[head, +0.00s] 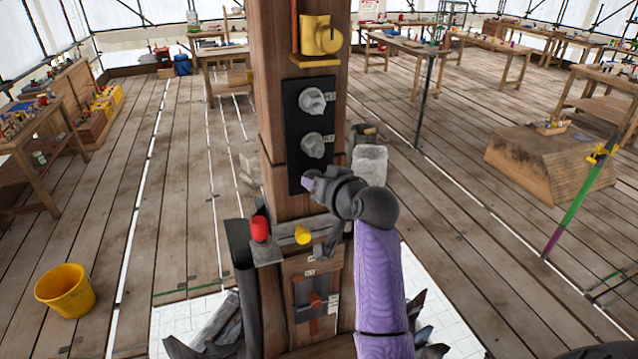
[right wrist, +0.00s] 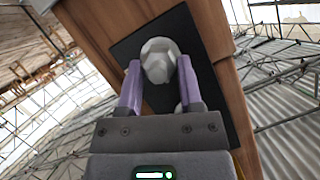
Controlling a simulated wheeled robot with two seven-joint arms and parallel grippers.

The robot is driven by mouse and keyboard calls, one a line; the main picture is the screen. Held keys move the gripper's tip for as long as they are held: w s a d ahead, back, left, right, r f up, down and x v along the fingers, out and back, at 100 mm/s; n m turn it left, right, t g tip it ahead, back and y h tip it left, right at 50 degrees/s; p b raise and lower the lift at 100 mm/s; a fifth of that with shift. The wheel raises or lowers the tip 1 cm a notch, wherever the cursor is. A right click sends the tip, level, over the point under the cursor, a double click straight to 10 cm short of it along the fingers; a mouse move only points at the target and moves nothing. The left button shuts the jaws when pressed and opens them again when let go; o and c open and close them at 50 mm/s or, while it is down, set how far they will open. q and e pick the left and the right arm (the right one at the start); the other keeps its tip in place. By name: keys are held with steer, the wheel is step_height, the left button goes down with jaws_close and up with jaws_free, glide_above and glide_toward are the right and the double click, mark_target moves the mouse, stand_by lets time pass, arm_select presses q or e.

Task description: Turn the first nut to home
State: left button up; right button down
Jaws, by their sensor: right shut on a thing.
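A black plate (head: 295,121) is fixed upright on the wooden post. Two pale grey nuts show on it in the head view, an upper nut (head: 313,101) and a middle nut (head: 313,145). My right gripper (head: 309,182) is at the lower end of the plate. In the right wrist view its purple fingers (right wrist: 158,80) are shut on a faceted grey nut (right wrist: 158,58), one finger on each side. In the head view my gripper hides that held nut. My left gripper is out of view.
A yellow cup-like part (head: 316,36) sits on a small shelf above the plate. A red cylinder (head: 260,228) and a yellow cone (head: 303,235) stand on a ledge below. A yellow bucket (head: 65,290) is on the floor at left. Workbenches stand farther back.

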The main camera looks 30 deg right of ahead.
steer(key=shift+f, duration=0.25)
steer(key=shift+c, duration=1.3)
jaws_free()
steer(key=shift+r, duration=0.1)
steer(key=b+v, duration=0.1)
steer(key=v, duration=0.9)
steer(key=shift+b, duration=0.3)
